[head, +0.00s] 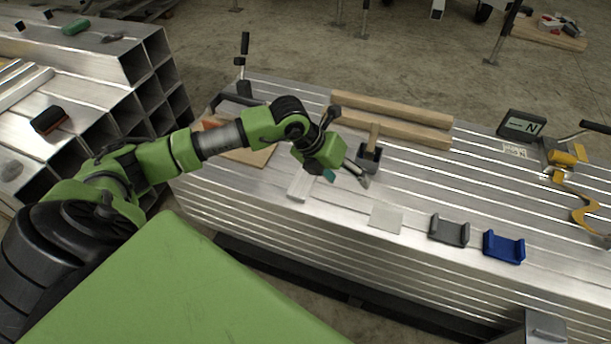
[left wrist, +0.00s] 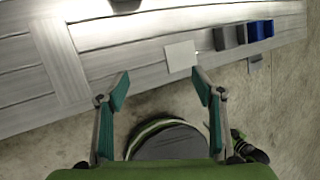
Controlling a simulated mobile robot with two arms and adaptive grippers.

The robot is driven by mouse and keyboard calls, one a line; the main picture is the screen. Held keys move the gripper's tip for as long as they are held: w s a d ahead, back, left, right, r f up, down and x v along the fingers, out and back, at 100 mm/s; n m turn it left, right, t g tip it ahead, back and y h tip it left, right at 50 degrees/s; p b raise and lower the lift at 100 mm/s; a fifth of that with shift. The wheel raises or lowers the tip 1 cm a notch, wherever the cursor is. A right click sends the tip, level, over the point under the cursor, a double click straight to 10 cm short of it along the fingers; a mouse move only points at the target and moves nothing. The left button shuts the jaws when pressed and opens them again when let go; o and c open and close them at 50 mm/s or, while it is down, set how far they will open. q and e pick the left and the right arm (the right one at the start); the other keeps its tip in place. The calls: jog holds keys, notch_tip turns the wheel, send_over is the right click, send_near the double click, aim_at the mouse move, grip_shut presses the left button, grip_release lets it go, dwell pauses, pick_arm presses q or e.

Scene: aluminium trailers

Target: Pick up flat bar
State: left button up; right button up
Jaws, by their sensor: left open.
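The flat bar appears to be the pale flat metal strip (head: 301,184) lying on the aluminium table top, near its front edge. It also shows in the left wrist view as a pale strip (left wrist: 60,60) at the left. My left gripper (head: 347,178) is open and empty, above the front edge, just right of the strip. In the left wrist view its teal-padded fingers (left wrist: 160,85) are spread wide, with the strip outside them to the left. The far end of the strip is partly hidden by my left arm in the head view. My right gripper is not in view.
A square plate (head: 385,217), a grey bracket (head: 449,231) and a blue bracket (head: 503,247) lie along the front edge. A dark holder (head: 369,158) and wooden bars (head: 390,108) stand behind. Clamps (head: 565,160) sit at the right. Stacked square tubes (head: 112,105) stand left.

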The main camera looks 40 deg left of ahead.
pick_arm(q)
jog(key=a+n+y, duration=0.1)
jog(key=a+y, duration=0.4)
jog(key=a, duration=0.8)
jog(key=b, duration=0.1)
send_over(305, 177)
jog(key=shift+g, duration=0.4)
notch_tip(305, 177, down, 7)
jog(key=shift+r, duration=0.15)
jog(key=b+x, duration=0.1)
jog(key=x, duration=0.4)
jog(key=shift+f, duration=0.2)
jog(key=shift+w+f, duration=0.1)
jog(key=shift+f, duration=0.05)
jog(key=c, duration=1.6)
jog(key=shift+c, duration=0.4)
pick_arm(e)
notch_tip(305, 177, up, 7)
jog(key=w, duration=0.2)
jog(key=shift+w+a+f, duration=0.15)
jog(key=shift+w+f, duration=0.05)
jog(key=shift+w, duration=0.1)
